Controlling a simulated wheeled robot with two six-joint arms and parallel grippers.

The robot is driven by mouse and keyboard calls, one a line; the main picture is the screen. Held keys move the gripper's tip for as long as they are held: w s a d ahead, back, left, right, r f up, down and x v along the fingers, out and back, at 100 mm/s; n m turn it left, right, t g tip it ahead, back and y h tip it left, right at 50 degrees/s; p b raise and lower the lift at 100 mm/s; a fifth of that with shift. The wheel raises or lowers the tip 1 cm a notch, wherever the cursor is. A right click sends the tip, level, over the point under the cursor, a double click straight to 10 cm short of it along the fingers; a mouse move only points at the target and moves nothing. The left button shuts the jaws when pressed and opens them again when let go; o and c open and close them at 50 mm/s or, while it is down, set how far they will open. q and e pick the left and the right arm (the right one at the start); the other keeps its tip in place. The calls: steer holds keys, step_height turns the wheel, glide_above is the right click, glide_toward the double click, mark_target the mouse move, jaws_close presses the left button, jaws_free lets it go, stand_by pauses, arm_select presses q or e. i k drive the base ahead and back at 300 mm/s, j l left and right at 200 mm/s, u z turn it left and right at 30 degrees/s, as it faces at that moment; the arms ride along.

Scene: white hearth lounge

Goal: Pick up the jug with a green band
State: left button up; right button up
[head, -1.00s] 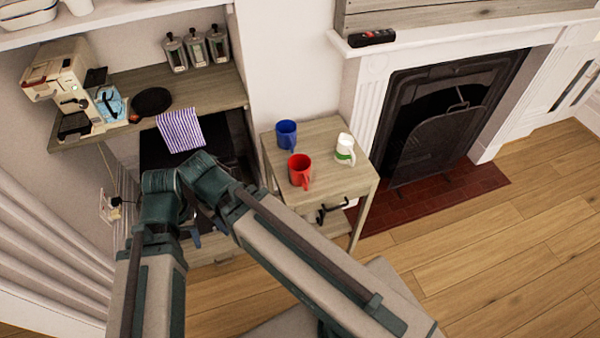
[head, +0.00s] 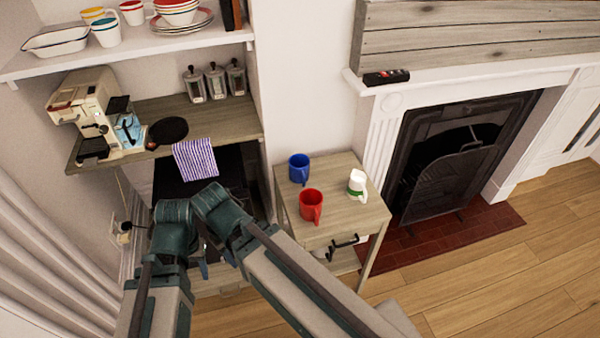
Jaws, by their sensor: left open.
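The white jug with a green band (head: 357,181) stands upright at the right side of the small wooden table's top (head: 338,222). A red mug (head: 310,205) and a blue mug (head: 299,168) stand to its left on the same top, apart from it. My left gripper (head: 204,267) shows only as a small part between my arm links, low and to the left of the table, well away from the jug. It is open, and most of it is hidden by the arm. My right gripper is not in view.
A counter (head: 222,118) at left holds a coffee machine (head: 92,115), a black pan (head: 168,131) and canisters (head: 215,82). A striped towel (head: 195,159) hangs there. Wooden floor (head: 470,275) is open at right.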

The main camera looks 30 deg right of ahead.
mark_target(355, 189)
steer(key=k+l+z, duration=0.1)
steer(key=z, duration=1.25)
